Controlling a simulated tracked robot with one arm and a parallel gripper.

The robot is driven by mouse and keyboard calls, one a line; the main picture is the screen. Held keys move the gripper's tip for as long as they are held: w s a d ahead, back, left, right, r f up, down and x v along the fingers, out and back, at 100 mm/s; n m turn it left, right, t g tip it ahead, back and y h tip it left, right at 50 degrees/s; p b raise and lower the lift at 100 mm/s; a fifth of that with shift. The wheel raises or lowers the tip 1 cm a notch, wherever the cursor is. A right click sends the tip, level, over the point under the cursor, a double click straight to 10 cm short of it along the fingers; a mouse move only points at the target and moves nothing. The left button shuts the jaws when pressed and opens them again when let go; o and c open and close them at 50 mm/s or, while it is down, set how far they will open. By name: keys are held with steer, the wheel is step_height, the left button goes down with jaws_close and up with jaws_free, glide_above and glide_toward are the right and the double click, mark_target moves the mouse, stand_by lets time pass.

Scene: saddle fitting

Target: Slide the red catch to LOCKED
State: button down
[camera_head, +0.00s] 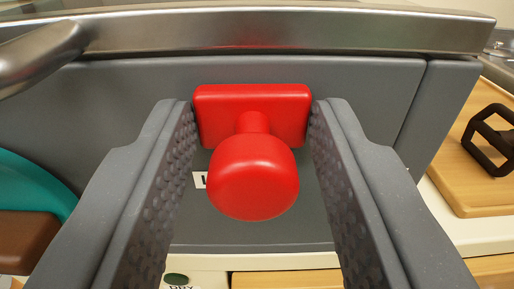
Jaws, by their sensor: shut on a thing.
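The red catch (252,178) is a rectangular plate with a round knob, set on the front of a dark grey panel (365,90). My gripper (252,118) is shut on the catch, with one textured finger against each side of the red plate. The knob sticks out toward the camera between the fingers. A white label (200,180) shows just left of the knob, with only part of a letter visible. The rest of the label is hidden behind the knob and fingers.
A metal bar (260,28) runs across the top of the panel. A wooden board with a black frame-shaped object (492,140) lies at the right. A teal rounded object (35,180) and a brown block (22,238) are at the left.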

steer(key=shift+a+r, duration=0.1)
steer(key=shift+a, duration=0.15)
steer(key=c, duration=1.3)
jaws_free()
steer(key=shift+a, duration=0.1)
steer(key=shift+s, duration=0.1)
steer(key=s, duration=0.4)
steer(key=s+d, duration=0.1)
steer(key=s, duration=0.8)
steer(key=shift+s+d+p, duration=0.15)
steer(key=shift+s+p, duration=0.15)
steer(key=shift+w, duration=0.1)
